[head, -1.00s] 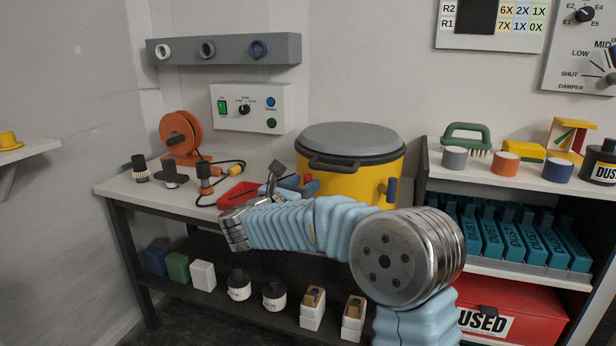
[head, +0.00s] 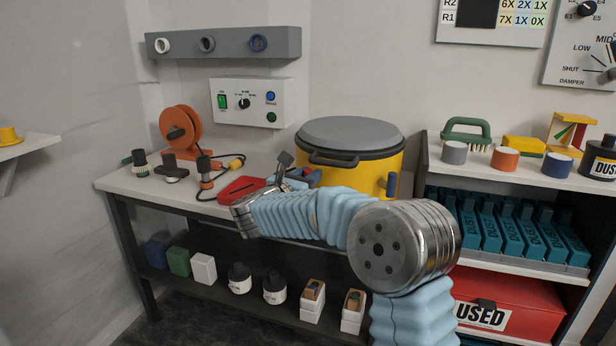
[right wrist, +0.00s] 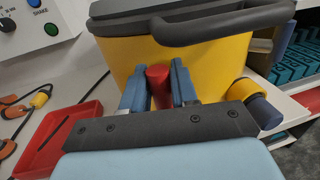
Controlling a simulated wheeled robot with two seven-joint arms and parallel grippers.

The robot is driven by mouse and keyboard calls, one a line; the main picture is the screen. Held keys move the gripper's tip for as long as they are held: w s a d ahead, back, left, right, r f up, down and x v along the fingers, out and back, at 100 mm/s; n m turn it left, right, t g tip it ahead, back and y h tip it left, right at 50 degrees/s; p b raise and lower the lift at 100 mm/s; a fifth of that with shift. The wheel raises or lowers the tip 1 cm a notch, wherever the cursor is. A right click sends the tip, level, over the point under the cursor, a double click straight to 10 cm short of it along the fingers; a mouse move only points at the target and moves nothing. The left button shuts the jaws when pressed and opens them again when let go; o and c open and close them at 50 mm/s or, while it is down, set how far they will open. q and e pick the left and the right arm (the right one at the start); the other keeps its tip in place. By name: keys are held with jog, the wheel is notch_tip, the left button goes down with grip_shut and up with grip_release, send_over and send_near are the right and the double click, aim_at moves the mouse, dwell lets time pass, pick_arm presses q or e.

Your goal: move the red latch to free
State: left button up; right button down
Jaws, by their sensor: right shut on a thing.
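The yellow drum-shaped vessel (head: 370,182) with a grey lid (head: 350,134) stands on the bench. In the right wrist view, the red latch (right wrist: 158,82) shows at the front of the yellow body (right wrist: 205,68), upright between two blue fingers. My right gripper (right wrist: 159,90) is shut on the red latch. In the head view my right gripper (head: 304,176) is at the vessel's front left, and the latch is hidden behind the fingers. My left gripper is not in view.
A red tray (head: 242,188) lies just left of my right gripper. A dark lid handle (right wrist: 220,25) overhangs close above the latch. A cable reel (head: 180,132) and several tools stand on the bench's left. A blue-ended knob (right wrist: 265,112) sticks out at the vessel's right.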

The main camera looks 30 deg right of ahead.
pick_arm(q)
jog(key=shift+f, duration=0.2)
pick_arm(e)
jog(key=shift+w+a+f+n+b, duration=0.1)
jog(key=shift+f+n+b, duration=0.1)
jog(key=shift+n+b, duration=0.7)
jog(key=n+b, duration=0.2)
jog(key=shift+w+a+f+t+b, duration=0.1)
jog(key=shift+w+a+t+b, duration=0.1)
jog(key=shift+t+b, duration=0.1)
pick_arm(q)
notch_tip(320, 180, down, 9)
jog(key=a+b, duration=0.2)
jog(key=b, duration=0.3)
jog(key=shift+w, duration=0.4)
pick_arm(e)
jog(key=shift+w+a+f+n+t+y, duration=0.2)
jog(key=shift+n+t, duration=0.45)
jog(key=shift+n, duration=2.1)
jog(key=shift+w+a+f+n+t, duration=0.2)
jog(key=shift+f+n+t, duration=0.3)
jog(key=shift+n, duration=2.3)
jog(key=shift+w+a+f+n+t+y, duration=0.15)
jog(key=shift+n+t, duration=0.6)
jog(key=shift+n, duration=2)
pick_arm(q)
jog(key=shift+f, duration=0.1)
pick_arm(e)
jog(key=shift+f, duration=0.1)
